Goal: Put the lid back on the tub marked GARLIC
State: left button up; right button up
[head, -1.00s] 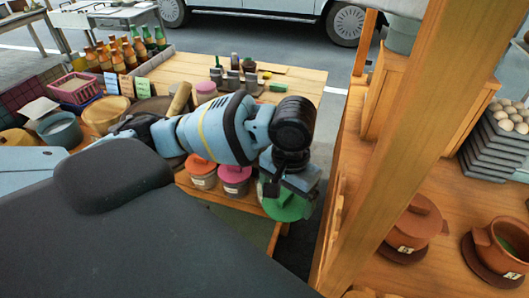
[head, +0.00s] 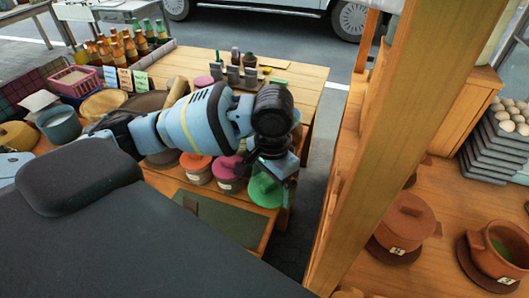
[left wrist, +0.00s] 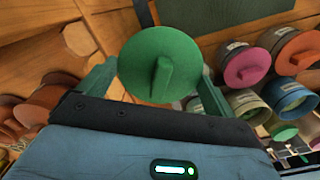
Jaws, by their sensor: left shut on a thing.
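My left gripper (head: 272,178) is shut on a round green lid (head: 264,191). In the left wrist view the green lid (left wrist: 160,64) sits between the two fingers, its raised bar handle facing the camera. The lid hangs at the right front of the wooden table, right of a pink-lidded tub (head: 230,171) and an orange-lidded tub (head: 197,166). In the left wrist view several tubs show at the right, including a greenish one (left wrist: 245,103) and a bluish one (left wrist: 289,97). I cannot read GARLIC on any label. My right gripper is not in view.
A wooden post (head: 390,150) and a stall shelf with a lidded clay pot (head: 404,222) stand close on the right. Bottles (head: 120,45) and small dark holders (head: 238,76) stand farther back. A green board (head: 221,218) lies in front of the tubs.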

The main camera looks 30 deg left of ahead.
pick_arm(q)
jog(key=m, duration=0.1)
jog(key=w+a+m, duration=0.1)
jog(key=m, duration=0.1)
jog(key=w+m, duration=0.1)
jog(key=shift+w+a+f+m, duration=0.25)
jog(key=shift+f+m, duration=0.05)
jog(key=shift+f, duration=0.05)
jog(key=w+a+f+m, duration=0.1)
jog(key=w+a+m, duration=0.4)
jog(key=m, duration=0.8)
jog(key=shift+w+a+f, duration=0.3)
jog(key=shift+w+a, duration=0.1)
jog(key=shift+w, duration=0.25)
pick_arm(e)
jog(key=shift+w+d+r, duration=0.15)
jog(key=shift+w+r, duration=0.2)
pick_arm(q)
jog(key=shift+f, duration=0.15)
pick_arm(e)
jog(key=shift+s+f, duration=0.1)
